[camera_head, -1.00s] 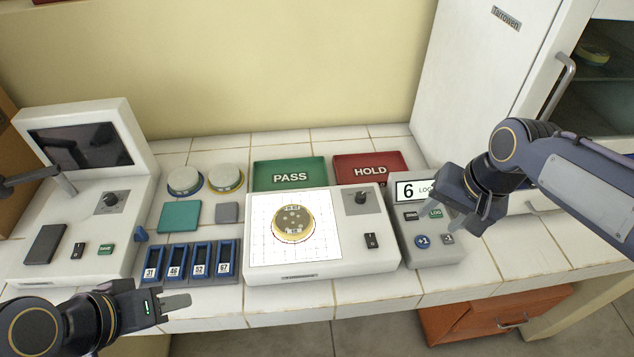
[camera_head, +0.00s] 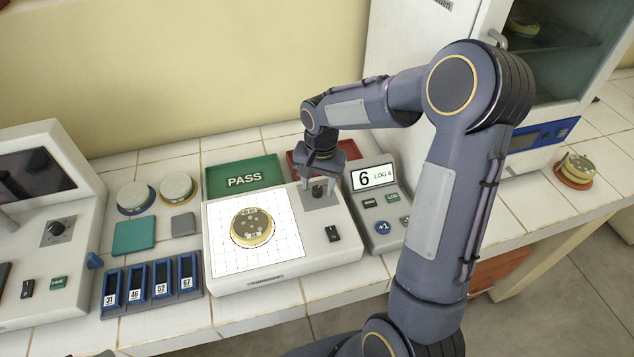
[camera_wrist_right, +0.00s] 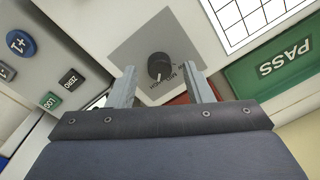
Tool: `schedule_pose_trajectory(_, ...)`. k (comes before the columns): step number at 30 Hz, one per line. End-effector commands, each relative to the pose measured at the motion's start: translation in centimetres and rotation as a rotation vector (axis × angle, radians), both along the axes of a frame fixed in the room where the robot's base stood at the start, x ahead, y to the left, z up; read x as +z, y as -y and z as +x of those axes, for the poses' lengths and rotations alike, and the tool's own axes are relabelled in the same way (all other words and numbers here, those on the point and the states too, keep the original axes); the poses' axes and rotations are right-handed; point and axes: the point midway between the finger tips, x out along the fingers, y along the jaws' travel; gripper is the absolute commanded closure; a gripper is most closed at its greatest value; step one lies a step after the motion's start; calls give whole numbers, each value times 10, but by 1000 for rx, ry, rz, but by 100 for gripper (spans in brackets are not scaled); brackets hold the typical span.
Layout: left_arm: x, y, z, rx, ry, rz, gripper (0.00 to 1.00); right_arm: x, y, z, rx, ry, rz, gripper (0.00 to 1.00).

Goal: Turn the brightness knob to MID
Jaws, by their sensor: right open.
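The brightness knob (camera_head: 318,190) is a dark round knob on a grey square plate at the right of the white light box (camera_head: 350,243). It shows large in the right wrist view (camera_wrist_right: 158,65), with small printed labels beside it that are hard to read and a pale mark on its near side. My right gripper (camera_head: 318,185) is open and points down at the knob. In the wrist view its two fingers (camera_wrist_right: 159,76) stand apart, one on each side of the knob; contact cannot be seen. Of my left gripper, at most a grey tip (camera_head: 106,353) shows at the bottom edge.
A round dish (camera_head: 252,227) sits on the lit grid. The green PASS pad (camera_head: 243,180) and red HOLD pad (camera_head: 297,156) lie behind. A counter (camera_head: 374,178) reading 6 stands close on the right. Another device with a knob (camera_head: 58,228) is at left.

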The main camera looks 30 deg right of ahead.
Motion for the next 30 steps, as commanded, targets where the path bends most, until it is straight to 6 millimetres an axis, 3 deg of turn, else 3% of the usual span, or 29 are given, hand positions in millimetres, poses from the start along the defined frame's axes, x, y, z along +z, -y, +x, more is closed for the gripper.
schedule_pose_trajectory(11,1,0,0,0,0,0,64,-7,0,0,0,0,1,55)
schedule_pose_trajectory(21,1,0,0,0,0,0,64,-7,0,0,0,1,1,98)
schedule_pose_trajectory(30,0,0,0,0,0,0,64,-7,0,0,42,2,1,98)
